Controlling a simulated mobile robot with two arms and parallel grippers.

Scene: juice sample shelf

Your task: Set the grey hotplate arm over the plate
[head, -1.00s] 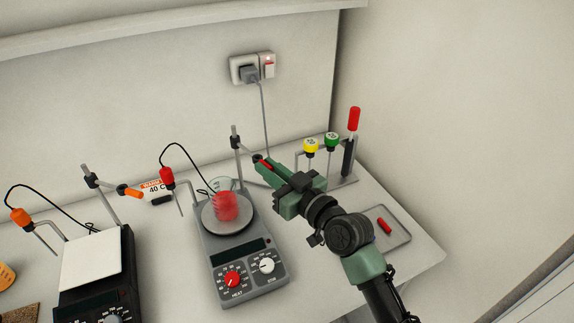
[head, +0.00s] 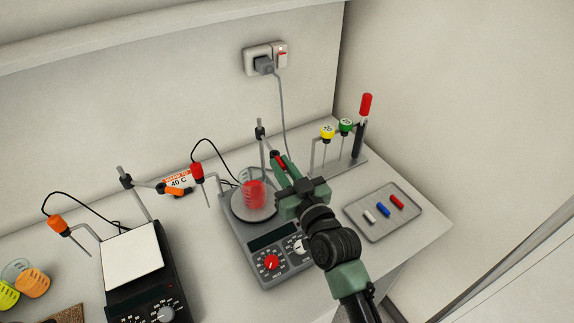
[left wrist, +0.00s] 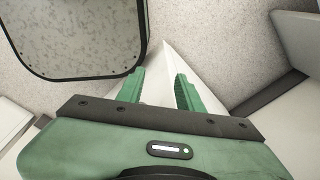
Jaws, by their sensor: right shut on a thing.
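The grey hotplate (head: 262,240) stands on the bench with its round plate (head: 250,214) at the back and a beaker of red liquid (head: 254,193) on it. Its upright post (head: 262,142) rises behind the plate. My right gripper (head: 281,164) is shut on the red handle (head: 279,160) of the hotplate's arm, just right of the post and beside the beaker. The gripper's fingers hide most of the arm. My left gripper (left wrist: 158,90) is open and empty in the left wrist view, with its fingers apart.
A black hotplate (head: 135,262) with an orange-handled arm (head: 172,189) stands left. A red-capped probe (head: 197,171) hangs left of the beaker. At right are a probe rack (head: 345,165) and a tray (head: 375,235) with small bars.

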